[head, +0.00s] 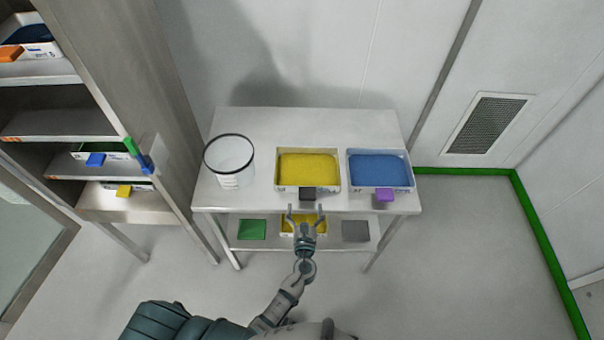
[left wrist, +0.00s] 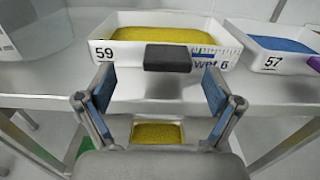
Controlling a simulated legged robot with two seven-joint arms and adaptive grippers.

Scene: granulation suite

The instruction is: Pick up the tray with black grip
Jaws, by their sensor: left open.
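The tray with the black grip (head: 279,184) is white, filled with yellow granules, and stands on the table's top near its front edge. Its black grip (head: 308,193) sticks out at the front. In the left wrist view the same tray (left wrist: 125,50) carries the number 59, and the black grip (left wrist: 168,57) lies ahead, between the lines of the two fingers. My left gripper (head: 305,212) is open and empty, just in front of the black grip and apart from it. In the left wrist view the open fingers (left wrist: 160,92) show on both sides. My right gripper is not seen.
A white tray of blue granules (head: 380,168) with a purple grip (head: 384,195) stands close on the right. A white bucket (head: 229,160) stands on the left. The lower shelf (head: 270,232) holds another yellow tray. A shelf rack (head: 130,90) rises at left.

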